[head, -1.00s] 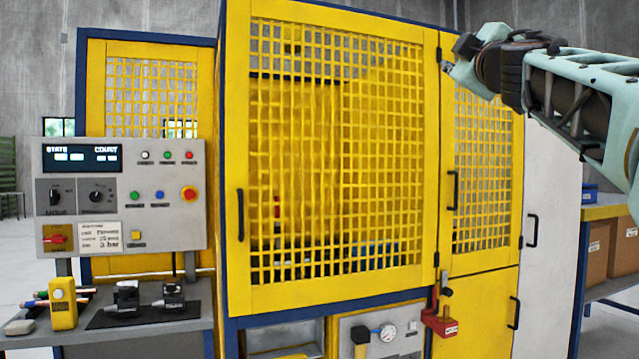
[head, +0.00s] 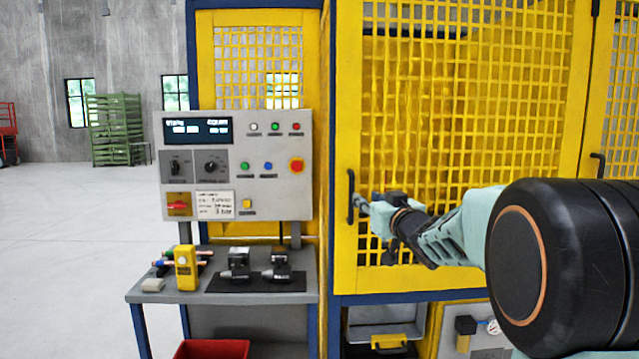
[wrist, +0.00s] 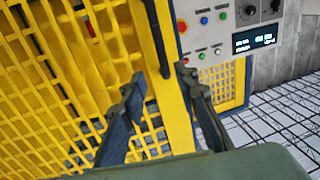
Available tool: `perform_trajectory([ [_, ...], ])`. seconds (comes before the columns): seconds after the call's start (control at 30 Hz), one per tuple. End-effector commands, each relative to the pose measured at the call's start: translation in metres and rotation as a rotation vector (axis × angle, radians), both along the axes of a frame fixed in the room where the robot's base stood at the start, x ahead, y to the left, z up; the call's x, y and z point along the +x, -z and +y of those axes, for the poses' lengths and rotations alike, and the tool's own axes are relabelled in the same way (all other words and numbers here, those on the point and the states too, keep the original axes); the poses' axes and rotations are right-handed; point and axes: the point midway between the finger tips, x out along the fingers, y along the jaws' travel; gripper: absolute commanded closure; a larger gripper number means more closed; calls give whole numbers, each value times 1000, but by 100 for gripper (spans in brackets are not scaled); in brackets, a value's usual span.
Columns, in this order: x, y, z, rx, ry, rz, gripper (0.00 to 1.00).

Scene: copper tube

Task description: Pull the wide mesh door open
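The wide mesh door (head: 346,252) is a yellow frame with a yellow grid, and it looks closed. Its black upright bar handle (head: 350,182) is on the door's left edge. The handle also shows in the wrist view (wrist: 157,36), running down from the top edge. My gripper (head: 362,205) is at the handle's right side, near its lower half. In the wrist view my gripper (wrist: 161,74) is open, with its two dark fingers apart. The handle's near end appears between the fingertips there. I cannot tell whether a finger touches it.
A grey control panel (head: 240,135) stands left of the door above a shelf (head: 222,298) with tools. A second mesh door with its own handle (head: 597,165) is at the right. A red bin (head: 212,349) is below the shelf. Open floor (head: 70,240) lies to the left.

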Motion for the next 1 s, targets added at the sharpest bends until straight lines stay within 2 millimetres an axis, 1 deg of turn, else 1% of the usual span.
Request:
perform_trajectory([
  [0.13, 3, 7, -2, 30, 5, 9, 72],
  [0.23, 11, 7, 0, 30, 4, 9, 72],
  [0.37, 30, 7, 5, 30, 3, 8, 72],
  [0.6, 71, 7, 13, 29, 3, 9, 72],
  [0.7, 84, 6, 16, 28, 3, 8, 72],
  [0.83, 97, 6, 18, 27, 4, 8, 72],
  [1.0, 105, 6, 19, 27, 4, 7, 72],
])
